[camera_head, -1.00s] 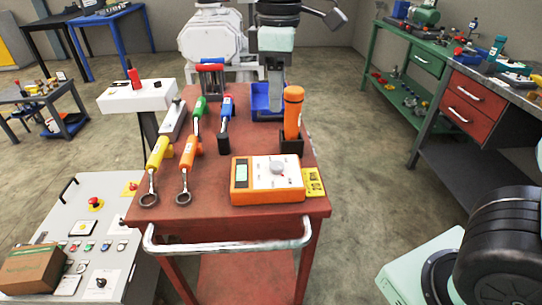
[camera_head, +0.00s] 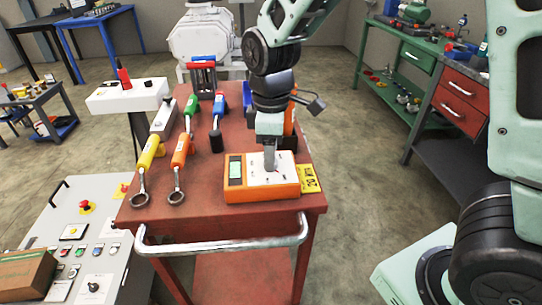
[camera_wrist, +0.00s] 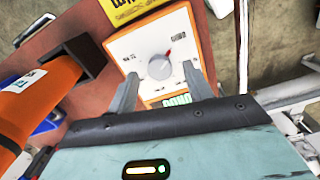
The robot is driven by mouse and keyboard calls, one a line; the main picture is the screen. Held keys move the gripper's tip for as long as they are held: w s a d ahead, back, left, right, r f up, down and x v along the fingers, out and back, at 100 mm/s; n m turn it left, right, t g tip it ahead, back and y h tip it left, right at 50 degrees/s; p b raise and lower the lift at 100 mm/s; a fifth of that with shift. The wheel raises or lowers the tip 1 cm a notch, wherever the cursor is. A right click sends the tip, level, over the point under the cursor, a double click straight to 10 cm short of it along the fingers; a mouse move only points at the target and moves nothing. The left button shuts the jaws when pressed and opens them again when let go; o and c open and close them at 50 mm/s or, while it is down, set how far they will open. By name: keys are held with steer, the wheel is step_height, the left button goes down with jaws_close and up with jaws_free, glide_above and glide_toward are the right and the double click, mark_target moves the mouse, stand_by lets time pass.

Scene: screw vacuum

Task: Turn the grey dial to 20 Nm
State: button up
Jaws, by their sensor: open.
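An orange box with a white face (camera_head: 236,192) lies on the red cart top; it also fills the upper middle of the wrist view (camera_wrist: 122,48). Its round grey dial (camera_wrist: 159,67) has a red pointer aimed up and slightly right in the wrist view. A display sits on the box (camera_head: 236,171). A yellow card reading 20 Nm (camera_head: 311,179) lies at its right edge. My gripper (camera_head: 270,168) points down over the dial, hiding it in the head view. In the wrist view its open fingers (camera_wrist: 160,72) stand on either side of the dial; contact cannot be told.
An orange-handled tool (camera_wrist: 35,100) stands in a dark holder (camera_wrist: 80,57) behind the box, mostly hidden by my arm in the head view. Wrenches with yellow (camera_head: 151,152) and orange (camera_head: 182,150) handles lie left of the box. The cart's front rail (camera_head: 225,243) is clear.

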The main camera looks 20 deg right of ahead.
steer(key=shift+f, duration=0.7)
steer(key=c, duration=1)
